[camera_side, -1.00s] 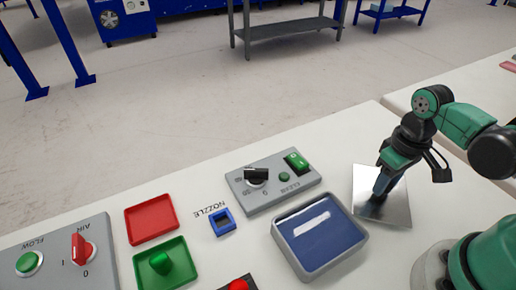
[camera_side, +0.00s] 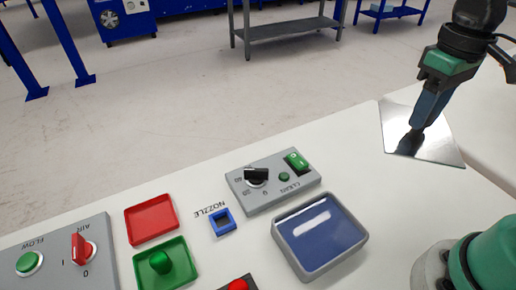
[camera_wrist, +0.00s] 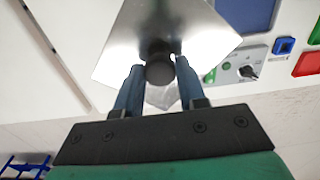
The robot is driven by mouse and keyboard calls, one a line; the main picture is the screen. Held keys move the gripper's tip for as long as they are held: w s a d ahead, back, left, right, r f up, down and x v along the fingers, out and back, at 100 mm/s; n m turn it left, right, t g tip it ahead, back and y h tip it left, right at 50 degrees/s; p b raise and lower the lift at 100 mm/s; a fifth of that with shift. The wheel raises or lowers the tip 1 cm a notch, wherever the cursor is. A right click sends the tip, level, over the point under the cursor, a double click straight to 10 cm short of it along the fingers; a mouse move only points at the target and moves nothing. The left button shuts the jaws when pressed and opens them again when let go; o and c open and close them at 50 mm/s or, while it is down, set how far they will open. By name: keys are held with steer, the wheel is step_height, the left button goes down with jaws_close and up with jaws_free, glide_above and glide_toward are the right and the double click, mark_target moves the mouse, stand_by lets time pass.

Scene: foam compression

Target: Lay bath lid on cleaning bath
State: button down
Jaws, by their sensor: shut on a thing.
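The bath lid (camera_side: 440,147) is a thin shiny metal plate, held in the air at the upper right of the side view. My gripper (camera_side: 417,124) is above it and shut on its dark knob. In the wrist view the lid (camera_wrist: 130,48) spreads beyond my fingers, and the round black knob (camera_wrist: 159,72) sits between the fingertips of my gripper (camera_wrist: 158,75). The cleaning bath (camera_side: 322,237) is a grey-rimmed tray with blue liquid, uncovered, on the table to the lower left of the lid. Part of it also shows in the wrist view (camera_wrist: 246,14).
The grey cleaning panel (camera_side: 273,184) with a dark knob and green switch stands just behind the bath. A blue nozzle holder (camera_side: 222,222), a red tray (camera_side: 151,219) and a green tray (camera_side: 175,279) lie further left. The table (camera_side: 400,215) right of the bath is clear.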

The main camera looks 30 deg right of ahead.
step_height(320, 180, up, 2)
steer(key=shift+r, duration=0.1)
steer(key=shift+a+r, duration=0.1)
steer(key=shift+r, duration=0.2)
steer(key=a+r+m, duration=0.4)
steer(key=a+m, duration=0.5)
steer(key=a, duration=0.6)
steer(key=f, duration=1.9)
steer(key=shift+s+a, duration=0.15)
steer(key=shift+s, duration=0.1)
steer(key=shift+f, duration=0.1)
steer(key=shift+f, duration=0.25)
steer(key=c, duration=0.5)
jaws_free()
